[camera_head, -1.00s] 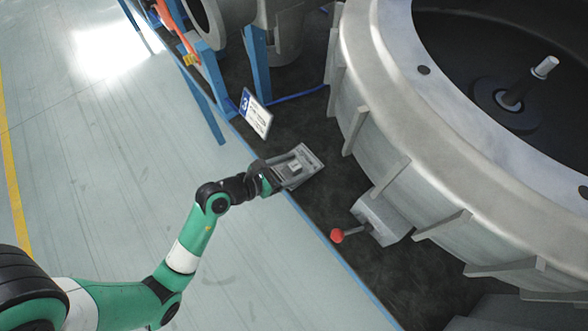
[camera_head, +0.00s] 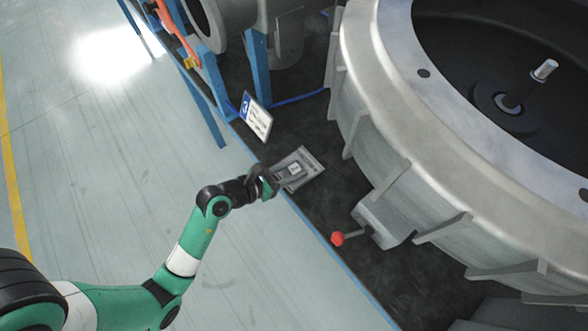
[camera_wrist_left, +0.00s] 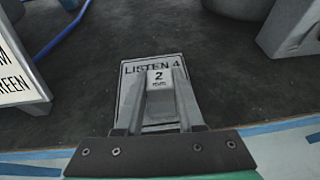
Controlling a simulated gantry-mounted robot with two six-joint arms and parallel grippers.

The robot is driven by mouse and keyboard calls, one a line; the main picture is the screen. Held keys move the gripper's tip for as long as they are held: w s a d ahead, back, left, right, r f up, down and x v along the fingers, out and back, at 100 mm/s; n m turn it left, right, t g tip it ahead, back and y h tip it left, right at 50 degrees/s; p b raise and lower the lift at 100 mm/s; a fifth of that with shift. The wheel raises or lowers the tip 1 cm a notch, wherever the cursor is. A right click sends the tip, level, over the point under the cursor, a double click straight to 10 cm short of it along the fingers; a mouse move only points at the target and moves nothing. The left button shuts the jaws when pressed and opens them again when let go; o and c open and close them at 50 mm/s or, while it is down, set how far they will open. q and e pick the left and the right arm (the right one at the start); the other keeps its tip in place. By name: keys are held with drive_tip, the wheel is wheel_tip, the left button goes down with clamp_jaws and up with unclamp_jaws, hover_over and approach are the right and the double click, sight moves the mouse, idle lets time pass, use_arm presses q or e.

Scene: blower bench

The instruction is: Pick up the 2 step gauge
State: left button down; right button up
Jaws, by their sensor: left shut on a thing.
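The 2 step gauge (camera_wrist_left: 160,84) is a small light-grey block marked "2" in the left wrist view. It also shows small in the head view (camera_head: 295,168). My left gripper (camera_wrist_left: 160,100) is shut on it, one finger on each side. The gauge is over a grey plate lettered "LISTEN 4" (camera_wrist_left: 130,84) on the dark bench. I cannot tell whether the gauge touches the plate or is just above it. My right gripper is in neither view.
A blue-and-white sign marked 3 (camera_head: 256,116) stands left of the plate. A red-knobbed lever (camera_head: 338,238) and the large round metal housing (camera_head: 370,130) are to the right. The blue-edged bench front (camera_head: 330,250) borders open floor.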

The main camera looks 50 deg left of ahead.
sight(294, 169)
use_arm(q)
wheel_tip(294, 169, up, 10)
drive_tip(key=p, duration=0.6)
drive_tip(key=shift+f+p, duration=0.25)
drive_tip(key=shift+p, duration=0.05)
drive_tip(key=shift+r, duration=0.35)
